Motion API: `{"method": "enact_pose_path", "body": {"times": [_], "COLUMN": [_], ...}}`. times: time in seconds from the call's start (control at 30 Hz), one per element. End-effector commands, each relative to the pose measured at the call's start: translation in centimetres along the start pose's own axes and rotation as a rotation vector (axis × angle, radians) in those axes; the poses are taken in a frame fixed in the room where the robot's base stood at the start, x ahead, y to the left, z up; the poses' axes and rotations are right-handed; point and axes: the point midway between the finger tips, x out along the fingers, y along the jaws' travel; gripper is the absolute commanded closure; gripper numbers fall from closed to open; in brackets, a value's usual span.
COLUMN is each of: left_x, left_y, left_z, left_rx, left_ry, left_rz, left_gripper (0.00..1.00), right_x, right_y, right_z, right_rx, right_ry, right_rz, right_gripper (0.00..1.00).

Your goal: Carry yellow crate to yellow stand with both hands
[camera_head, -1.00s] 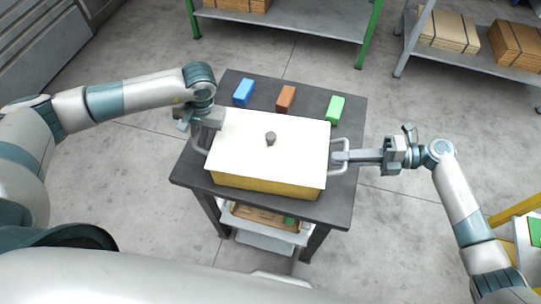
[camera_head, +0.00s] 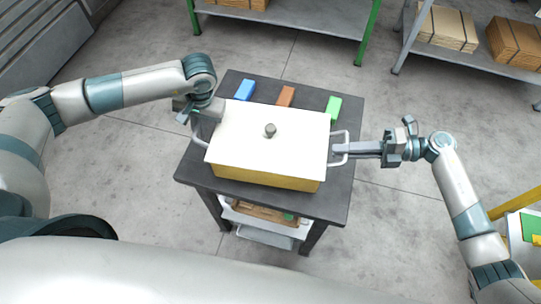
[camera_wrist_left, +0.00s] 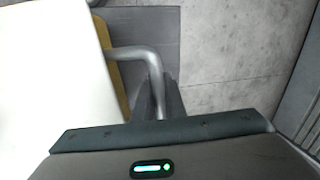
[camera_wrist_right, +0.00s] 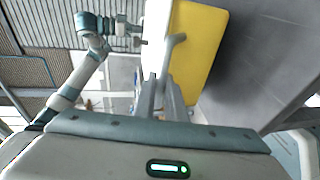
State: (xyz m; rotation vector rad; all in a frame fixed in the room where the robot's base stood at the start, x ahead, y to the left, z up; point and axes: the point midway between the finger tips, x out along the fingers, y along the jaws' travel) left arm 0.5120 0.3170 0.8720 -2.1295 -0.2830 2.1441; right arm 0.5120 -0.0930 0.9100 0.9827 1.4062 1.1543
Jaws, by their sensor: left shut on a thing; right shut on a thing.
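The yellow crate (camera_head: 262,177) has a white lid (camera_head: 250,140) with a dark knob and hangs level just above the dark table (camera_head: 330,208). My left gripper (camera_head: 212,112) is shut on its left handle (camera_head: 198,138); the left wrist view shows that handle (camera_wrist_left: 150,60) between the fingers. My right gripper (camera_head: 342,150) is shut on the right handle (camera_head: 346,134), which also shows in the right wrist view (camera_wrist_right: 172,48). A yellow stand (camera_head: 515,206) is partly visible at the right edge, with a green surface (camera_head: 531,228).
Blue (camera_head: 245,90), brown (camera_head: 286,95) and green (camera_head: 334,106) blocks lie along the table's back, close behind the crate. Shelving with cardboard boxes (camera_head: 448,28) stands at the back. Bare floor (camera_head: 400,215) lies between the table and the stand.

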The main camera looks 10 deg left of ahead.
Motion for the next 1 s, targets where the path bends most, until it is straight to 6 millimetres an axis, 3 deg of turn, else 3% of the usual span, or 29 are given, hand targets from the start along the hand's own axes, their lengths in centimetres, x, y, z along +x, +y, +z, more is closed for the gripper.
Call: {"method": "enact_pose_path", "body": {"times": [0.53, 1.0], "left_x": [0.2, 3.4], "left_y": [0.0, 0.6], "left_z": [-0.1, -0.1], "left_rx": [-0.001, -0.001], "left_ry": [0.001, 0.001], "left_rz": [-0.001, -0.001], "left_gripper": [1.0, 1.0], "right_x": [0.0, 0.7], "right_y": [-0.2, -3.4], "right_z": [0.0, 0.1], "right_rx": [-0.001, -0.001], "right_ry": [-0.001, -0.001], "right_rz": [0.001, 0.0], "right_gripper": [1.0, 1.0]}}
